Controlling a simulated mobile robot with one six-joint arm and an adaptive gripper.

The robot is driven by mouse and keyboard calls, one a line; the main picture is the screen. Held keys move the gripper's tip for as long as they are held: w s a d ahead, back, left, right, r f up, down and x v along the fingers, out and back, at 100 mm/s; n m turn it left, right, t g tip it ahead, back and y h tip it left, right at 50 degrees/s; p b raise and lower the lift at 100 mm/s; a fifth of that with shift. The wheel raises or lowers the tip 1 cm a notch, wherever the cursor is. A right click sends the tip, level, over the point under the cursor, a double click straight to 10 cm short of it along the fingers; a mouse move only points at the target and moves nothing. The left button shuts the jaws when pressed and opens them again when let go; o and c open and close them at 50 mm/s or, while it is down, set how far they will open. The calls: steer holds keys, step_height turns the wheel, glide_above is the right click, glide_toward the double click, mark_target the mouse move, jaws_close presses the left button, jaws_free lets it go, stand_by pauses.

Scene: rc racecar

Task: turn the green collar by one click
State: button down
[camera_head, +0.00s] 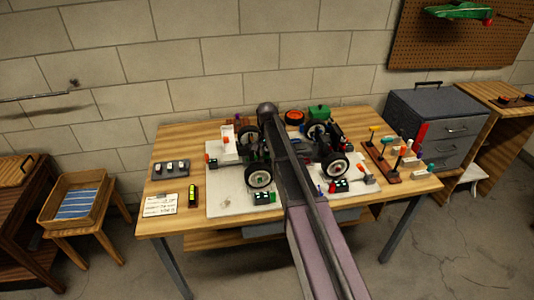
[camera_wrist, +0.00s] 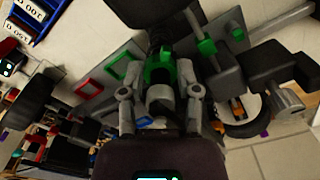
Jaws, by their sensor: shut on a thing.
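The green collar (camera_wrist: 152,74) shows in the wrist view between the two grey fingers of my gripper (camera_wrist: 157,82). The fingers are shut on it from both sides, around a dark shaft. A grey round part sits just in front of the collar and hides some of it. In the head view the racecar (camera_head: 335,167) stands on a white board (camera_head: 225,203) on the wooden table. My arm crosses the middle of the car there and hides the collar and my gripper.
Other green parts (camera_wrist: 207,47) and a black wheel (camera_wrist: 246,129) are close to the gripper's right. A rack of coloured-handled tools (camera_head: 385,160) stands right of the car. A grey drawer cabinet (camera_head: 440,125) is farther right. A small tray (camera_head: 171,169) and a card (camera_head: 160,206) lie left.

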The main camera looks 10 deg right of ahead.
stand_by(0.3)
steer(key=shift+c, duration=1.6)
jaws_free()
steer(key=shift+n, duration=0.3)
steer(key=shift+d+n, duration=0.1)
steer(key=shift+n, duration=1.9)
steer(key=n, duration=0.4)
steer(key=shift+n, duration=0.4)
step_height(320, 180, up, 14)
steer(key=p, duration=1.4)
steer(key=s+f+m+b, duration=0.1)
steer(key=s+f+b, duration=0.3)
steer(key=s, duration=0.6)
steer(key=s+f+m+b, duration=0.1)
steer(key=s+f+b, duration=0.2)
steer(key=s, duration=0.7)
steer(key=s+f+b, duration=0.4)
steer(key=s, duration=0.6)
steer(key=shift+f+m+b, duration=0.3)
steer(key=shift+m, duration=0.1)
